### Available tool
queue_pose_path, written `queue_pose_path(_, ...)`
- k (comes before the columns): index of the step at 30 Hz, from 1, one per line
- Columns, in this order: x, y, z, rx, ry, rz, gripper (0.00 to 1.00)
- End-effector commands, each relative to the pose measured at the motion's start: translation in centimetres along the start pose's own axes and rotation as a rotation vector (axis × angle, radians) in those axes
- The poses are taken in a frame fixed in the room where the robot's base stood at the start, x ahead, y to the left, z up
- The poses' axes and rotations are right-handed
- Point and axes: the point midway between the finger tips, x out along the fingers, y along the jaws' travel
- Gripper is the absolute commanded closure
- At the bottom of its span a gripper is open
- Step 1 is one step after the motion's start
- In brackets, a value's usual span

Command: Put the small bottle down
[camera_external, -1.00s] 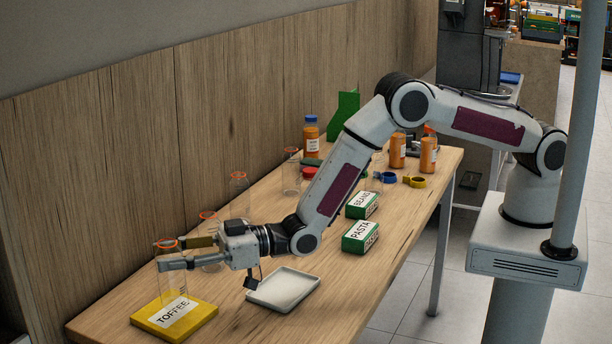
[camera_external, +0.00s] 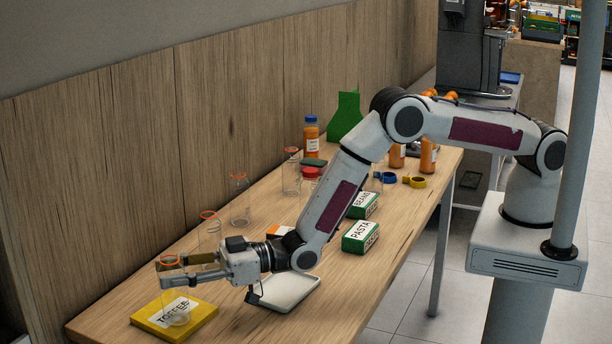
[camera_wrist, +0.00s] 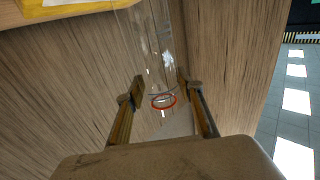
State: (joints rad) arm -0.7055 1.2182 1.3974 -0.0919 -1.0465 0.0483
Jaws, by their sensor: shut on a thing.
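The small bottle (camera_external: 176,296) is clear, with an orange ring at its mouth. It stands upright over the yellow TOFFEE box (camera_external: 203,315) at the near left end of the table. My gripper (camera_external: 167,274) is shut on it near the top, just below the ring. Its base appears at the box top, but I cannot tell if it touches. In the wrist view the bottle (camera_wrist: 148,45) lies between my two fingers (camera_wrist: 160,94), and its lower end runs out of the picture at the top.
Clear bottles with orange rings stand behind my gripper, one (camera_external: 209,235) close by and another (camera_external: 239,205) farther along. A white tray (camera_external: 286,292) lies under my wrist. The green PASTA box (camera_external: 361,238) is to the right. The wooden wall (camera_external: 130,150) backs the table.

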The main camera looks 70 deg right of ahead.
Motion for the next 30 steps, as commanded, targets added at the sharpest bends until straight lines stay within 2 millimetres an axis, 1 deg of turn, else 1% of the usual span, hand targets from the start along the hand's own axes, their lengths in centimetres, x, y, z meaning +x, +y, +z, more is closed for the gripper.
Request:
queue_pose_path(6, 0.00, 0.00, 0.29, 0.000, 0.000, 0.000, 0.78)
queue_pose_path(7, 0.00, 0.00, 0.31, 0.000, 0.000, 0.000, 0.61)
queue_pose_path(9, 0.00, 0.00, 0.27, 0.000, 0.000, 0.000, 0.47)
queue_pose_path(20, 0.00, 0.00, 0.22, 0.000, 0.000, 0.000, 0.47)
queue_pose_path(24, 0.00, 0.00, -0.10, 0.000, 0.000, 0.000, 0.47)
queue_pose_path(30, -0.81, 0.01, -0.02, 0.000, -0.001, 0.000, 0.47)
